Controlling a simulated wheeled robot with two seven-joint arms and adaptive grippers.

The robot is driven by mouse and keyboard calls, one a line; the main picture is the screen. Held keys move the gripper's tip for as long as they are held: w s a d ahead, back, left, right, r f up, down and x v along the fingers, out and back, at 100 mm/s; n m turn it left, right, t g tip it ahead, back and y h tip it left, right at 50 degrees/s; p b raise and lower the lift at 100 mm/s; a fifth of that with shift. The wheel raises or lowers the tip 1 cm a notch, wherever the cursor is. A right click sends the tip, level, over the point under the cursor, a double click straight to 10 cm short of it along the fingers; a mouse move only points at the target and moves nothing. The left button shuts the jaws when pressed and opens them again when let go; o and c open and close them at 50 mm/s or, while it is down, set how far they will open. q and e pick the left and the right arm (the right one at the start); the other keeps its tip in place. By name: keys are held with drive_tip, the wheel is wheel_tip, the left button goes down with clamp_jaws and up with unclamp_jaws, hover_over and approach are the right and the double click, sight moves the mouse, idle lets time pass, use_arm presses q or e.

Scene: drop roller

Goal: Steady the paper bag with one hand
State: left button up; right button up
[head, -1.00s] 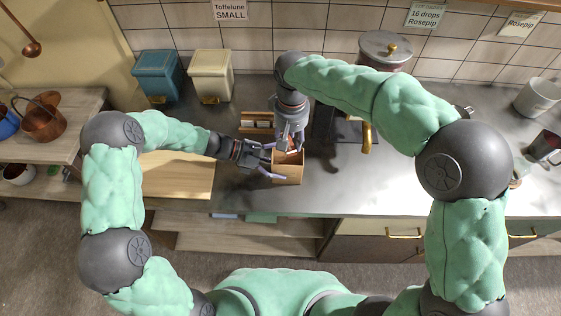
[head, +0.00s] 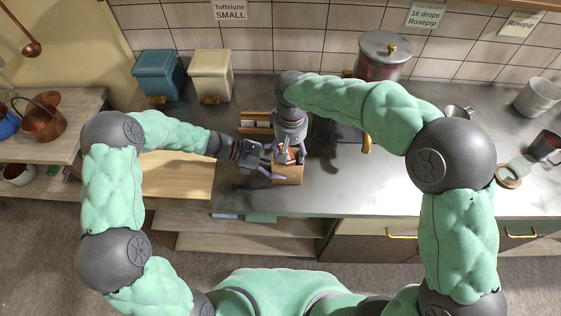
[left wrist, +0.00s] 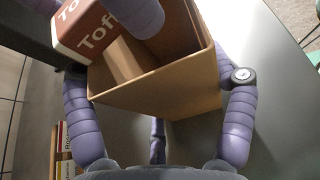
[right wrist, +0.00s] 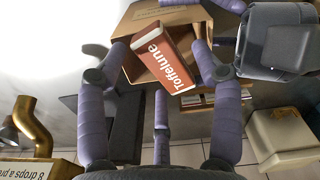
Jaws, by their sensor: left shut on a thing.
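The brown paper bag (head: 287,175) stands open on the counter near its front edge. My left gripper (head: 271,165) is shut on the bag's side; the left wrist view shows its fingers on either side of the bag wall (left wrist: 150,92). A red-brown and white Toffelune box (right wrist: 165,60) sits tilted in the bag's mouth, and also shows in the left wrist view (left wrist: 86,28). My right gripper (head: 291,151) is over the bag from behind. Its fingers are spread on both sides of the box and look open. The bag's bottom is hidden.
A small wooden rack with boxes (head: 256,121) stands behind the bag. A wooden board (head: 180,175) lies left. Blue (head: 158,77) and cream (head: 211,76) canisters stand at the back. A gold tap (head: 367,140) is to the right, with clear counter before it.

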sight(290, 150)
drive_tip(key=shift+r, duration=0.15)
wheel_tip(290, 150, up, 12)
idle(0.7)
drive_tip(key=shift+o, duration=0.2)
drive_tip(key=shift+w+f, duration=0.2)
drive_tip(key=f, duration=1.2)
drive_tip(key=shift+s, duration=0.2)
